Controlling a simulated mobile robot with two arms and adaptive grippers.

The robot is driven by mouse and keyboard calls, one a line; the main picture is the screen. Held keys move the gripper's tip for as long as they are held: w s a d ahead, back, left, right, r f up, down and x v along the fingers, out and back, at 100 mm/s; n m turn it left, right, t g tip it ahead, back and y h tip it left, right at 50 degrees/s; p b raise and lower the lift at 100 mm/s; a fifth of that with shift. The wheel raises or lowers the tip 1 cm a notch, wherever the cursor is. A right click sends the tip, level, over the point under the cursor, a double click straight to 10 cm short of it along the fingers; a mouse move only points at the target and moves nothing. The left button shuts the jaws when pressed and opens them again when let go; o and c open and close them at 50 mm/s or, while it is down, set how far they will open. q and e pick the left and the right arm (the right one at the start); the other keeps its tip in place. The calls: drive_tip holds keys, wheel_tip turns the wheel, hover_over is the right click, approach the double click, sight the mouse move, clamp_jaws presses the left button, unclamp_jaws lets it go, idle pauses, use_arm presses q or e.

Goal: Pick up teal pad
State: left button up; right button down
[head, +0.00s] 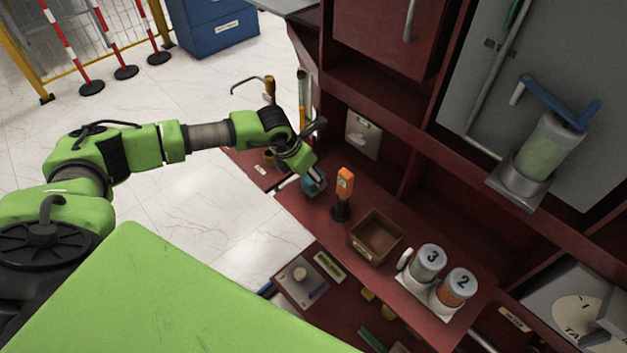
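The teal pad (312,185) is a small blue-green block on the dark red shelf, near its left end. My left arm comes in from the left, and my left gripper (314,174) points down at the pad, right over it or touching it. The gripper partly covers the pad. Its fingers are too small and hidden to tell whether they are open or closed on it. My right gripper is not in view.
An orange-topped tool (345,184) stands upright close to the right of the pad. Beyond it are an empty brown box (376,238) and canisters numbered 3 (428,264) and 2 (457,288). Red uprights and a cabinet rise behind.

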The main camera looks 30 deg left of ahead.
use_arm(q)
drive_tip(key=shift+x, duration=1.8)
drive_tip(key=c, duration=1.2)
drive_tip(key=shift+r, duration=0.1)
drive_tip(key=shift+r, duration=0.5)
drive_tip(key=s+d+r+b, duration=0.2)
drive_tip(key=s+r+b, duration=0.2)
drive_tip(key=s+r, duration=0.8)
drive_tip(key=shift+s, duration=0.95)
drive_tip(key=shift+d, duration=0.1)
drive_tip(key=shift+o, duration=0.7)
drive_tip(key=shift+f, duration=0.1)
